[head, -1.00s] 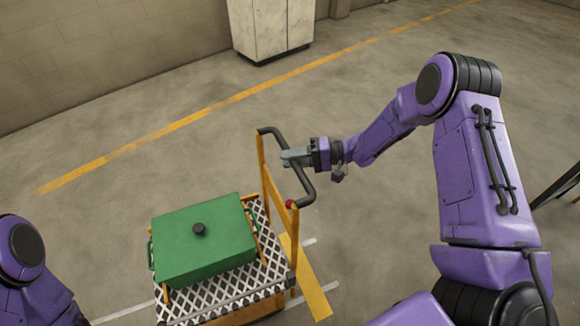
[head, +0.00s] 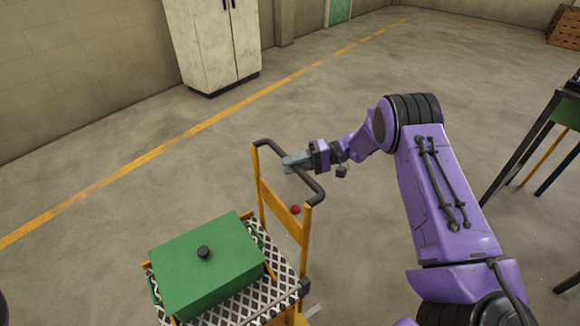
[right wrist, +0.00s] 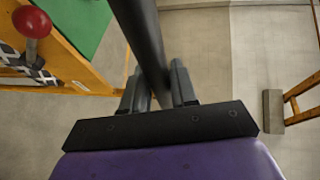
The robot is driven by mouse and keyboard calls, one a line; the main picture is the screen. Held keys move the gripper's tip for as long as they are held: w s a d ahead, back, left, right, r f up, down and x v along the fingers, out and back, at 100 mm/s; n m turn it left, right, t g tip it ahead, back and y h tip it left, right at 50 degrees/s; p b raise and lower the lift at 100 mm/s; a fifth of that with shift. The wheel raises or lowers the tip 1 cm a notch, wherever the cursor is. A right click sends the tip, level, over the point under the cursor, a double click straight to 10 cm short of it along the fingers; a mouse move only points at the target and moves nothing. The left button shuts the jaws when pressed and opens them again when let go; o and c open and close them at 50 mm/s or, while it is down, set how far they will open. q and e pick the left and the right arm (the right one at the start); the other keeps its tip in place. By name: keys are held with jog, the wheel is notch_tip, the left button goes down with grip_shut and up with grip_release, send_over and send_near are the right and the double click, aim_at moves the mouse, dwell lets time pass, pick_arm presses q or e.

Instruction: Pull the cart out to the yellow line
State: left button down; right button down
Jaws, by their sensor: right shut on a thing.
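The cart (head: 303,235) has orange posts, a black-and-white lattice deck and a black handle bar (head: 314,188). A green lidded box (head: 203,271) with a dark knob sits on the deck. My right gripper (head: 290,162) is shut on the handle bar; in the right wrist view the bar (right wrist: 146,45) runs between its fingers (right wrist: 160,88). A long yellow line (head: 163,149) crosses the floor beyond the cart, with bare floor between them. My left gripper is out of view.
A white cabinet (head: 213,45) stands against the wall beyond the yellow line. A dark-framed table or stand (head: 520,140) is at the right edge. A brick-coloured stack (head: 565,27) is at the far right.

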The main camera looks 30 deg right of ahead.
jog(key=shift+w+r, duration=0.1)
jog(key=c, duration=1.1)
grip_release()
jog(key=shift+o, duration=0.7)
jog(key=shift+d, duration=0.15)
jog(key=b+v, duration=0.2)
jog(key=v, duration=0.8)
jog(key=shift+d+b, duration=0.15)
jog(key=shift+b, duration=0.25)
